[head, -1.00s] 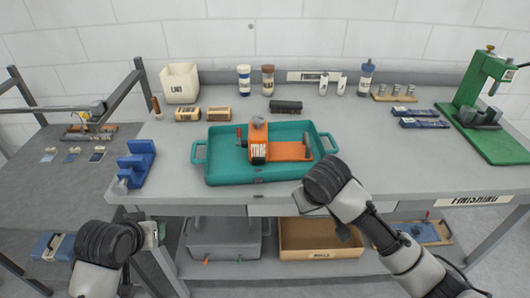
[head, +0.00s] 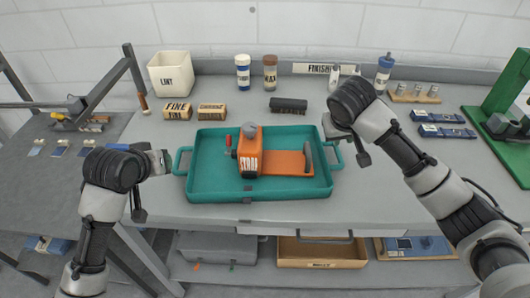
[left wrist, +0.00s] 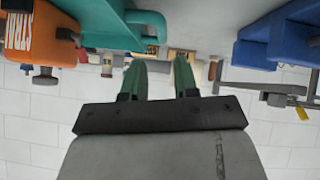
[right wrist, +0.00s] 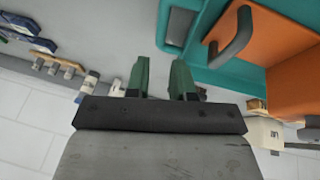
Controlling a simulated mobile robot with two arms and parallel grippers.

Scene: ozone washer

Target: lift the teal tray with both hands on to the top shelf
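The teal tray (head: 215,193) lies on the grey bench with a loop handle at each end. An orange tool marked STROP (head: 275,160) with a dark grey handle sits in it. My left gripper (head: 160,163) is just left of the left handle (head: 181,162); its fingers (left wrist: 160,80) are apart with nothing between them, and that handle also shows in the left wrist view (left wrist: 150,18). My right gripper (head: 338,133) is close to the right handle (head: 337,155), near the tray's back right corner. Its fingers (right wrist: 161,80) are apart and empty.
A LINT bin (head: 170,75), two small blocks (head: 178,109), bottles (head: 243,72) and a black cylinder (head: 288,105) stand behind the tray. A green press (head: 510,110) stands at right.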

